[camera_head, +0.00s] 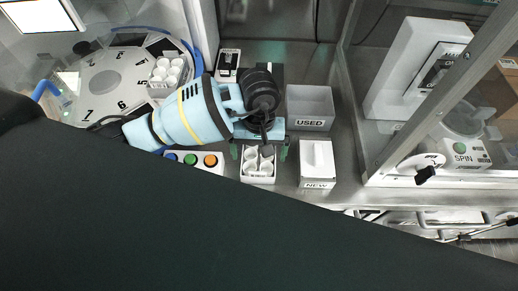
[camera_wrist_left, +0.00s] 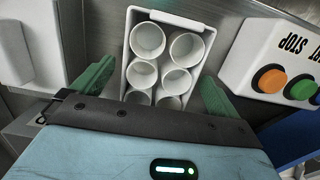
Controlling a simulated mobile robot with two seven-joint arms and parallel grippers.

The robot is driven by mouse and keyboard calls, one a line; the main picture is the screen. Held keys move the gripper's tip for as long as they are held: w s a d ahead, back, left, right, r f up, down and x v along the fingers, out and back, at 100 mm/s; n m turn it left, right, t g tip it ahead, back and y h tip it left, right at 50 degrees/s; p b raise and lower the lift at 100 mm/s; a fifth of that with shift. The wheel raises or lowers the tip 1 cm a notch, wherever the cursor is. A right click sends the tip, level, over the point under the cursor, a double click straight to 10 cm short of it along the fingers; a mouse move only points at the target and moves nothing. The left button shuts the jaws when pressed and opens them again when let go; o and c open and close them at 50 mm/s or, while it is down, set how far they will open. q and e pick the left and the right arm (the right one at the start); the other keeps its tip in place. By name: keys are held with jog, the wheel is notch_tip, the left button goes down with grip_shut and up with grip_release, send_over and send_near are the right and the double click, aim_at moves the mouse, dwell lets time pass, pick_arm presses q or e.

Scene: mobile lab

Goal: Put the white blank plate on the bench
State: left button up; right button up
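I cannot pick out for certain which thing is the white blank plate. A white holder (camera_head: 258,179) with several white cups stands on the bench (camera_head: 285,190); the holder also shows in the wrist view (camera_wrist_left: 123,56). My left gripper (camera_head: 259,151) is above and behind it, pointing down. In the wrist view its green fingers (camera_wrist_left: 158,76) are spread on either side of the holder, with a gap visible beside it, so it is open. A second white holder with cups (camera_head: 153,92) sits on the numbered round table (camera_head: 110,85). My right gripper is not in view.
A grey USED bin (camera_head: 310,122) and a white NEW box (camera_head: 316,178) stand to the right. A button panel (camera_head: 211,171) is close on the left and also shows in the wrist view (camera_wrist_left: 245,70). A framed glass partition and a SPIN device (camera_head: 465,157) are farther right.

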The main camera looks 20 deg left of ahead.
pick_arm(q)
notch_tip(320, 180, up, 12)
jog(key=w, duration=0.1)
jog(key=shift+w+a+r, duration=0.15)
jog(key=shift+w+r, duration=0.05)
dwell(0.4)
